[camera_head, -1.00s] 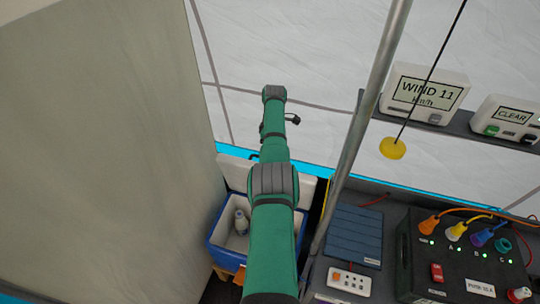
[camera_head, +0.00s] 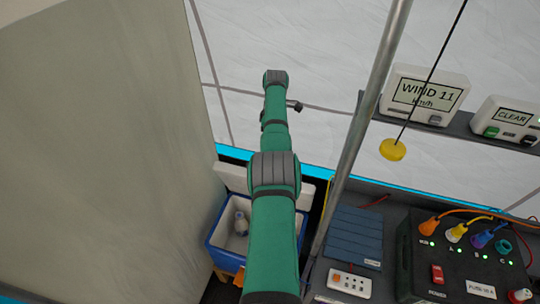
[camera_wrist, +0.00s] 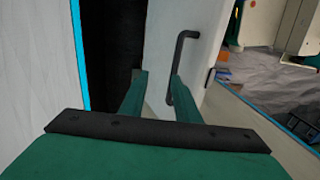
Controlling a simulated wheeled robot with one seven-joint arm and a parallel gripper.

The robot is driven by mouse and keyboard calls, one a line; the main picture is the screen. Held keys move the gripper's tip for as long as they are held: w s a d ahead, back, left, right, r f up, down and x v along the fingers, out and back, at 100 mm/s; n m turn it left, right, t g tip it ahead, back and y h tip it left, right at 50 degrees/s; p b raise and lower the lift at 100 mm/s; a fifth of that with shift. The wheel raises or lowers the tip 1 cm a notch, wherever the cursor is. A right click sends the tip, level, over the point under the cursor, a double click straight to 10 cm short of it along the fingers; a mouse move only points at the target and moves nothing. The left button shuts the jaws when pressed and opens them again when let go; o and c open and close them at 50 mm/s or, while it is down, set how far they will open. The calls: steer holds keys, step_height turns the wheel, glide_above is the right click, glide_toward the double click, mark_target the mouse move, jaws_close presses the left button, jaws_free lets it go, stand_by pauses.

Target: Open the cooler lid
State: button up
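The blue cooler (camera_head: 222,262) with a white inside stands at the lower middle of the head view. Its white lid (camera_head: 233,178) is raised at the back, so the inside shows from above. In the wrist view the pale lid (camera_wrist: 160,105) stands in front of my gripper (camera_wrist: 158,76), with a black bar handle (camera_wrist: 183,65) on it. My gripper's two green fingers are apart, with nothing visibly held between them. The right finger is close to the handle; I cannot tell whether they touch. My arm hides the right part of the cooler in the head view.
A pale bottle (camera_head: 241,223) is inside the cooler. A metal pole (camera_head: 352,150) rises just right of my arm. A tent cloth (camera_head: 100,130) is close on the left. A dark power box (camera_head: 455,265) and a blue panel (camera_head: 354,235) are on the right.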

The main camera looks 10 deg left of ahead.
steer(key=shift+w+d+r, duration=0.1)
steer(key=shift+w+r, duration=0.1)
steer(key=shift+r, duration=1)
steer(key=shift+w+d+r, duration=0.1)
steer(key=shift+w+r, duration=0.1)
steer(key=shift+r, duration=0.95)
steer(key=shift+f, duration=0.1)
